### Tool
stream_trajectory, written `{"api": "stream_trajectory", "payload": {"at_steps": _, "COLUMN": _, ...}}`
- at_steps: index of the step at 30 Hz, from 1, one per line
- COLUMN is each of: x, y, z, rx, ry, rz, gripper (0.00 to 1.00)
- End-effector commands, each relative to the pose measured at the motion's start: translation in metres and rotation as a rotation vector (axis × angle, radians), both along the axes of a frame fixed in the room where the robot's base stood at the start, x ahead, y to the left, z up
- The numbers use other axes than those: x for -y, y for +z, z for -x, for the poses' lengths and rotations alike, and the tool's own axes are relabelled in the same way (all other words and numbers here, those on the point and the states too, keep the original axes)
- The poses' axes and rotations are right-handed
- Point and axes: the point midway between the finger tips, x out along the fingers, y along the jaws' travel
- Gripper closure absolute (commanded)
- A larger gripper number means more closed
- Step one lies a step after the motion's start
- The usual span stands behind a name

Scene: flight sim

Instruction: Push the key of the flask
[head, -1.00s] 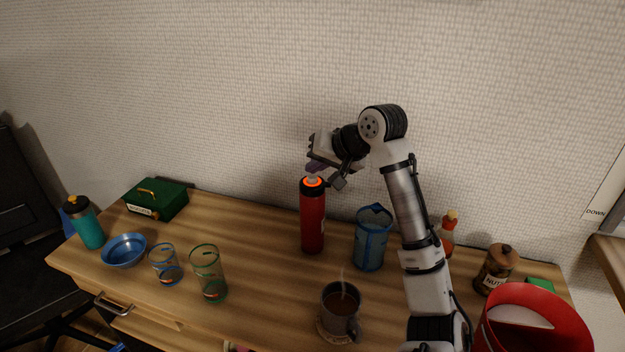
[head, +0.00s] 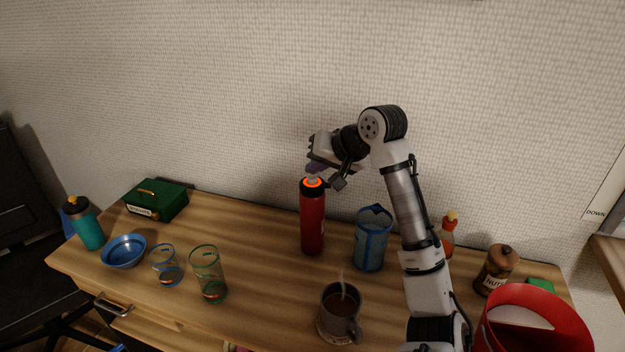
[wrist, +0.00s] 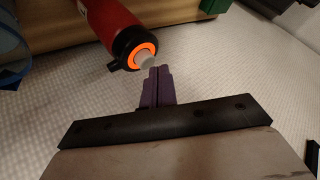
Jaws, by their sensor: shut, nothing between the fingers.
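The flask (head: 312,222) is a tall red bottle standing upright on the wooden table, with a black collar, an orange ring and a grey key (wrist: 147,61) on top. In the wrist view the flask (wrist: 108,17) comes in from the top, with its orange ring (wrist: 141,55) facing my gripper. My gripper (head: 314,168) is directly above the flask's top, its purple fingers together and empty. In the wrist view the fingertips of my gripper (wrist: 160,70) are right at the key; whether they touch it I cannot tell.
A blue pitcher (head: 371,240) stands close right of the flask. A steaming mug (head: 338,312) is in front. Two glasses (head: 209,275), a blue bowl (head: 124,251), a green box (head: 157,200) and a teal bottle (head: 86,225) are left. A nut jar (head: 496,270) is right.

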Motion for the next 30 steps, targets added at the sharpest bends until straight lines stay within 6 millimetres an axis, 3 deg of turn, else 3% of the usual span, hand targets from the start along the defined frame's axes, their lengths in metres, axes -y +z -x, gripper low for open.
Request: {"api": "stream_trajectory", "payload": {"at_steps": 30, "x": -0.0001, "y": -0.0093, "z": 0.0001, "rx": -0.001, "ry": 0.001, "rz": 0.000, "gripper": 1.00}}
